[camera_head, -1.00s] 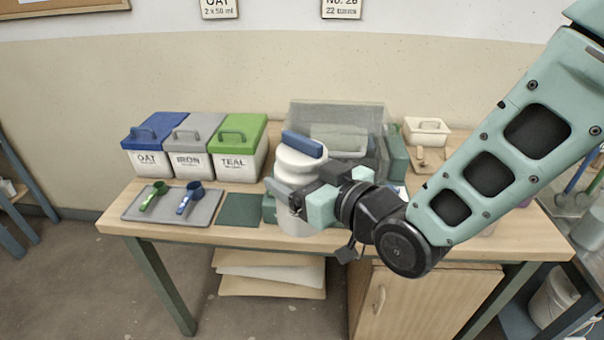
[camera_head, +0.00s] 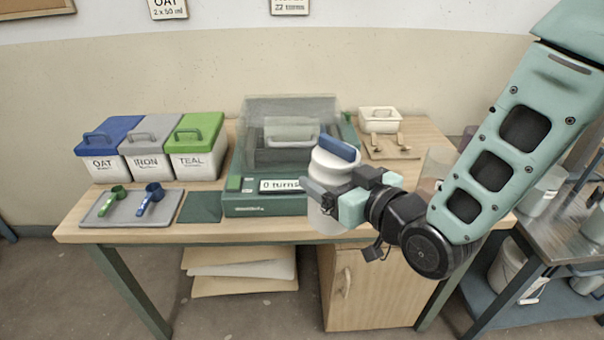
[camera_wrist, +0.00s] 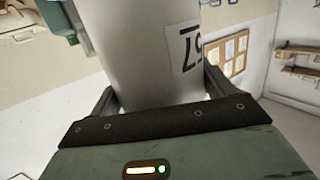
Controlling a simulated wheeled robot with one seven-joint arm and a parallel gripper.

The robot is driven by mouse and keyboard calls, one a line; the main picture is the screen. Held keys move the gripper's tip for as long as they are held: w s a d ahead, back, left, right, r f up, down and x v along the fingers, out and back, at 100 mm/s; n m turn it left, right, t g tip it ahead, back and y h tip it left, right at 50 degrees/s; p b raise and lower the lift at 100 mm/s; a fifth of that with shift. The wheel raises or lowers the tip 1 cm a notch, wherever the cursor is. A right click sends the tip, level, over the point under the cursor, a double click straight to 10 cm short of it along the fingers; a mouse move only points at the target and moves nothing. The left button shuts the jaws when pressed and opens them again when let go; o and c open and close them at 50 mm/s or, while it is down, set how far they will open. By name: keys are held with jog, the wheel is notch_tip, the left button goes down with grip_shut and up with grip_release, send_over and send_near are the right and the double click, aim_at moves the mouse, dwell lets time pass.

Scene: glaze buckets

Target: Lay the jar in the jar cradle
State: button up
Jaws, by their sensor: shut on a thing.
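The white jar (camera_head: 322,162) with a blue handle on its lid is upright in my gripper (camera_head: 335,195), in front of the bench's front edge. My gripper is shut around the jar's body; in the wrist view the pale jar (camera_wrist: 140,55) fills the space between the fingers, with part of a dark printed label showing. The green machine (camera_head: 250,206) stands on the bench behind and left of the jar, its display reading "0 turns". A clear hood (camera_head: 290,103) covers a grey-green piece (camera_head: 291,130); I cannot tell whether this is the jar cradle. The jar hides the machine's right front.
Three lidded buckets, OAT (camera_head: 104,165), IRON (camera_head: 148,165) and TEAL (camera_head: 195,165), stand at the bench's left. A grey tray (camera_head: 100,212) holds two scoops. A small white container (camera_head: 380,120) and a wooden stand (camera_head: 390,148) are at the back right.

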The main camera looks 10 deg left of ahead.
jog(key=w+d+f+m+t+h, duration=0.1)
jog(key=w+d, duration=0.4)
jog(key=d, duration=0.7)
jog(key=w+d+f+m+t+h, duration=0.2)
jog(key=w+d+f+m+h, duration=0.2)
jog(key=d, duration=0.8)
jog(key=w+d+f+m+t+h, duration=0.2)
jog(key=w+d+m+h, duration=0.2)
jog(key=d, duration=0.8)
jog(key=shift+w+f+h, duration=0.2)
jog(key=shift+w+h, duration=0.85)
jog(key=shift+h, duration=0.15)
